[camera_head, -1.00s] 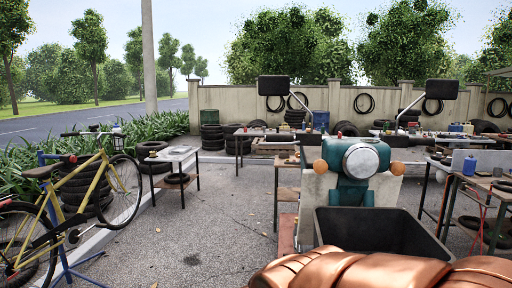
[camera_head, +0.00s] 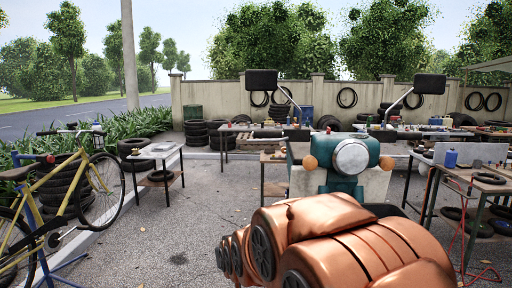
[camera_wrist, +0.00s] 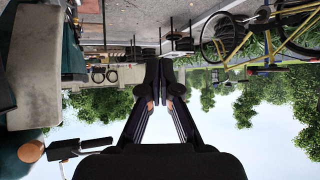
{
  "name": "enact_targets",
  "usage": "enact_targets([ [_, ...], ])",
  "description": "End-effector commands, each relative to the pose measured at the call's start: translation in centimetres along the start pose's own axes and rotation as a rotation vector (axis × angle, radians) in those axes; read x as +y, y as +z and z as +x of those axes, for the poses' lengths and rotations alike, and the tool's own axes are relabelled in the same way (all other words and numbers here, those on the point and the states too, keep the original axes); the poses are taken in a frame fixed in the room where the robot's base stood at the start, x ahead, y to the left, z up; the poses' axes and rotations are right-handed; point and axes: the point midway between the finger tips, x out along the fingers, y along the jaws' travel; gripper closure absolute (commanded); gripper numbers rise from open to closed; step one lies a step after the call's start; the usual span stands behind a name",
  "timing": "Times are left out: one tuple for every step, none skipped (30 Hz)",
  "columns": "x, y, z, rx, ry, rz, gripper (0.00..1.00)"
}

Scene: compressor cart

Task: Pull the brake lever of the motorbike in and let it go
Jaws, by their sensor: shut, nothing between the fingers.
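The motorbike (camera_head: 352,158) stands ahead in the head view, with a teal front, a round headlight, orange indicators and two dark mirrors on stalks. My copper-coloured arm covers its lower part. I cannot make out the brake lever in either view. The wrist view is upside down; a teal part of the motorbike (camera_wrist: 74,50), a pale panel and an orange indicator (camera_wrist: 31,151) show at its left side. My gripper (camera_wrist: 165,68) points forward, shut and empty, with these parts to its left in the picture. The head view does not show the gripper.
A yellow bicycle (camera_head: 62,195) on a blue stand is at the left. A small table (camera_head: 153,152) stands between it and the motorbike. A workbench (camera_head: 470,172) is at the right. Tyres and benches line the back wall. Paving at centre left is clear.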

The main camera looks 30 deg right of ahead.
Motion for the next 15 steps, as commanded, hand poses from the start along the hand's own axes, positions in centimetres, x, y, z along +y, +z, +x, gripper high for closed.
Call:
enact_targets([
  [0.9,-1.6,0.7,0.057,0.015,0.010,1.00],
  [1.4,-2.5,1.1,0.091,0.023,0.014,1.00],
  [2.0,-3.8,1.5,0.140,0.033,0.020,1.00],
  [2.5,-4.7,1.8,0.175,0.041,0.024,1.00],
  [3.0,-5.7,2.0,0.214,0.049,0.027,1.00],
  [3.6,-7.0,2.2,0.263,0.060,0.032,1.00],
  [4.2,-7.9,2.3,0.299,0.069,0.034,1.00],
  [4.7,-8.8,2.4,0.337,0.078,0.037,1.00],
  [5.4,-9.9,2.5,0.384,0.089,0.040,1.00],
  [6.0,-10.8,2.5,0.422,0.098,0.042,1.00],
  [6.5,-11.6,2.6,0.456,0.108,0.044,1.00],
  [7.3,-12.7,2.5,0.507,0.120,0.045,1.00],
  [7.8,-13.5,2.4,0.541,0.129,0.046,1.00],
  [8.4,-14.3,2.2,0.581,0.139,0.047,1.00],
  [9.2,-15.3,2.0,0.627,0.152,0.047,1.00],
])
